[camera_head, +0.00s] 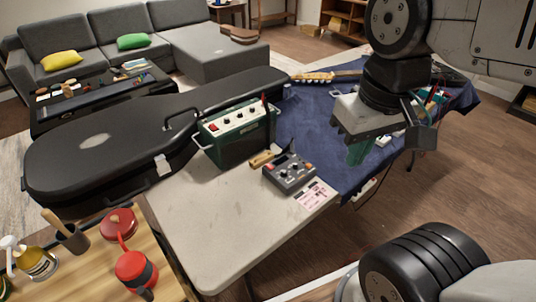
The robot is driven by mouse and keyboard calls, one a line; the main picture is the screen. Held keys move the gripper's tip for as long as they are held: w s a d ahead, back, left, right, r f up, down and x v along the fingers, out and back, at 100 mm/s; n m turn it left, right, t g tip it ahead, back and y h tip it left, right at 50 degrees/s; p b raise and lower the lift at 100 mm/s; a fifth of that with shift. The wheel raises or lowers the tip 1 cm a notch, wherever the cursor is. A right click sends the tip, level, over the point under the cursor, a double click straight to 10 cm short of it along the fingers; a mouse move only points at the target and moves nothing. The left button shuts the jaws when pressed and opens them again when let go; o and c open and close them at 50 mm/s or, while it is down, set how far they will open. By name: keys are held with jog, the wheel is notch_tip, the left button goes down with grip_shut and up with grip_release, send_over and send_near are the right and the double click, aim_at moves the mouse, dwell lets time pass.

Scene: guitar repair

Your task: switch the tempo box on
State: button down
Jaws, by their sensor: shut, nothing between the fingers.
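A small dark grey box with knobs and orange-red buttons, which looks like the tempo box (289,172), sits on the pale table (205,225) near the edge of the blue cloth. Its panel faces up; I cannot tell whether it is on or off. My gripper (372,142) is above the blue cloth, right of and apart from the box. It looks shut, with nothing held visible. A green shape shows just under it; I cannot tell what this is.
A green amplifier (236,134) stands behind the box, with a small wooden-handled item (262,159) between them. A pink-and-white card (316,194) lies in front. A black guitar case (95,150) lies at left. Blue cloth (310,125) covers the table's right part. The front table area is clear.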

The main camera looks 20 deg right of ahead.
jog(key=w+a+f+n, duration=0.1)
jog(key=w+f+n, duration=0.1)
jog(key=w+n, duration=0.45)
jog(key=w+f+n, duration=0.2)
jog(key=w+n, duration=0.2)
jog(key=w, duration=0.5)
jog(key=n, duration=1.1)
send_over(268, 164)
jog(key=s, duration=0.3)
notch_tip(268, 164, down, 10)
jog(key=shift+w+d+r+y, duration=0.25)
jog(key=shift+d+y, duration=0.05)
jog(key=shift+d, duration=0.15)
jog(key=f, duration=0.4)
jog(key=w+f, duration=0.1)
jog(key=f, duration=0.4)
jog(key=w+f, duration=0.1)
jog(key=f, duration=0.3)
jog(key=shift+a+f, duration=0.35)
jog(key=shift+f, duration=0.05)
